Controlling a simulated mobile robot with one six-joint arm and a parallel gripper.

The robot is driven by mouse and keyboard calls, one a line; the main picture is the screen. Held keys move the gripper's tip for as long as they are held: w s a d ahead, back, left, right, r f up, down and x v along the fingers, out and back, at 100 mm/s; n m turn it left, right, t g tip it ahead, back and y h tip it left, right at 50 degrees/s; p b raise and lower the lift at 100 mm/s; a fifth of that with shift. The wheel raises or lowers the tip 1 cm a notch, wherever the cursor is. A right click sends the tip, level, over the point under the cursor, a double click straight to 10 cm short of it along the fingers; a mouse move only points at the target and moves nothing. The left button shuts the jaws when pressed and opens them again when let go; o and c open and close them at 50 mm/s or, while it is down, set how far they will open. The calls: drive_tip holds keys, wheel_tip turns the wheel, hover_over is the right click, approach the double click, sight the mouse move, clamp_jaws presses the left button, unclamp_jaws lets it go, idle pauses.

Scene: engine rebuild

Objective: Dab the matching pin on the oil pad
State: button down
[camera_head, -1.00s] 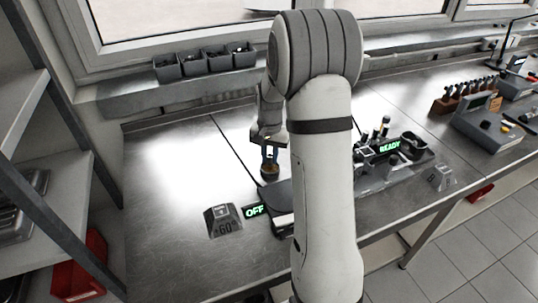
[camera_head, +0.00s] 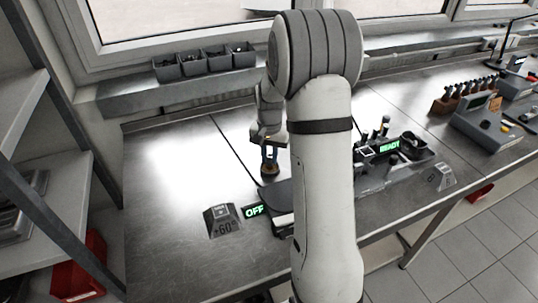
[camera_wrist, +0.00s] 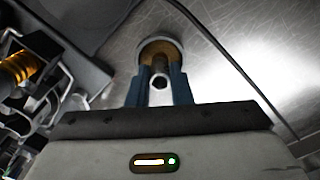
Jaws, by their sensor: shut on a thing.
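My gripper (camera_head: 269,158) points down over the left bench. In the wrist view its two blue-grey fingers (camera_wrist: 160,88) are shut on a small metal pin (camera_wrist: 160,82), whose near end shows a dark round hole. Just beyond the fingertips is the round oil pad (camera_wrist: 154,46), amber with a pale rim. In the head view the pad (camera_head: 269,171) sits low, right under the fingers. The pin's far end is hidden against the pad, so I cannot tell whether they touch.
A dark plate with a green OFF display (camera_head: 255,211) and a +60° block (camera_head: 221,219) stand in front. A fixture with a READY display (camera_head: 389,146) and several upright parts is to the right, partly behind my arm. The bench's left side is clear.

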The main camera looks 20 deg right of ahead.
sight(270, 156)
drive_tip(key=shift+r+p, duration=2.15)
drive_tip(key=shift+r, duration=1.35)
drive_tip(key=shift+s+f, duration=0.1)
drive_tip(key=shift+f, duration=0.05)
